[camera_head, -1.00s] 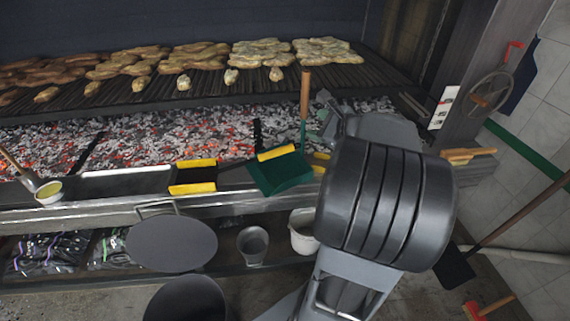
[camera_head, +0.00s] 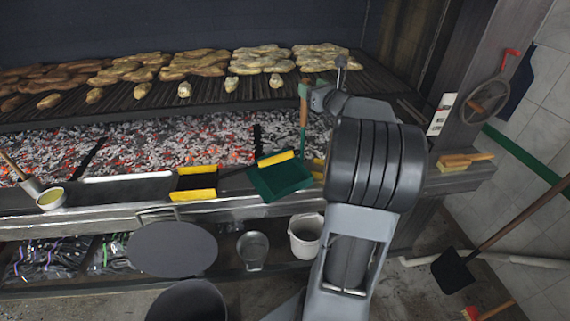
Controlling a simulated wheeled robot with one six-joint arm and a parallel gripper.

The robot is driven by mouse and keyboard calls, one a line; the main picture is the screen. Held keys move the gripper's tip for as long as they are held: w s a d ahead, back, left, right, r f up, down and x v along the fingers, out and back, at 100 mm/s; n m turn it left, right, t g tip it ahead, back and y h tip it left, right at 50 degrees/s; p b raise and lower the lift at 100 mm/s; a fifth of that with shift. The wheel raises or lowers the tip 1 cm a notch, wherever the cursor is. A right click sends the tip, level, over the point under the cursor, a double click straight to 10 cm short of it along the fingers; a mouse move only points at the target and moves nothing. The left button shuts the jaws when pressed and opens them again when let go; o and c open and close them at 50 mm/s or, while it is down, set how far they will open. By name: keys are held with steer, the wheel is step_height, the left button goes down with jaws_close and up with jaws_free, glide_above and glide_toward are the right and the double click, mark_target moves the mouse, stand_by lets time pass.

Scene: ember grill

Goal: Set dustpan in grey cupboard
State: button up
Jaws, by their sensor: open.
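The green dustpan (camera_head: 282,178) with a yellow strip lies on the ledge in front of the coals, right of centre. An upright handle (camera_head: 303,112), brown above and green below, stands just behind it and seems to belong to it. My gripper (camera_head: 308,90) is open beside the upper part of this handle. My arm partly hides its fingers, so I cannot tell whether they touch or surround the handle. I cannot make out a grey cupboard in this view.
A black-and-yellow tool (camera_head: 194,184) lies left of the dustpan. A round dark lid (camera_head: 172,249), a metal pot (camera_head: 253,250) and a white bucket (camera_head: 304,236) are below. A wooden brush (camera_head: 465,160) lies at right. Hot coals (camera_head: 150,140) glow behind.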

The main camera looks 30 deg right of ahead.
mark_target(305, 81)
steer(key=w, duration=0.1)
steer(key=w+p, duration=0.1)
steer(key=w, duration=0.2)
steer(key=shift+w+d+r+p, duration=0.15)
steer(key=shift+r+p, duration=0.1)
steer(key=shift+p, duration=0.15)
steer(key=shift+w+f, duration=0.1)
steer(key=shift+w, duration=0.55)
jaws_close()
stand_by(0.6)
